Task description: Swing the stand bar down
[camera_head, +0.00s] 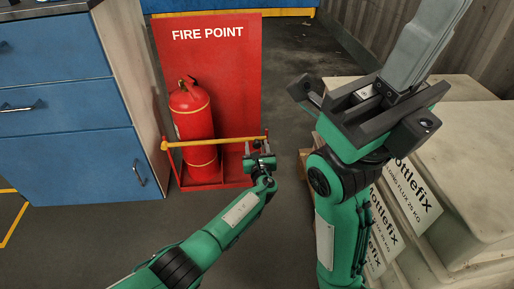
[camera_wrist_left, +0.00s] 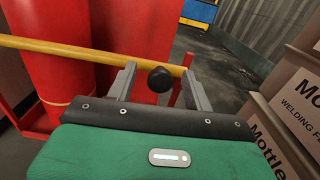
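The stand bar (camera_head: 215,142) is a yellow bar lying almost level across the front of the red fire extinguisher stand (camera_head: 240,90). It also crosses the left wrist view (camera_wrist_left: 85,52). A round black knob (camera_wrist_left: 159,79) shows near its right end, between my left gripper's fingers. My left gripper (camera_head: 256,149) is at the bar's right end. In the left wrist view its two grey fingers (camera_wrist_left: 160,88) stand apart, with gaps on both sides of the knob. My right gripper (camera_head: 400,85) is raised at the right, away from the stand; its finger opening is unclear.
A red fire extinguisher (camera_head: 192,125) stands behind the bar. A blue drawer cabinet (camera_head: 65,110) is to the left. Stacked pale sacks (camera_head: 465,150) fill the right side. Grey floor (camera_head: 290,60) is clear beyond the stand.

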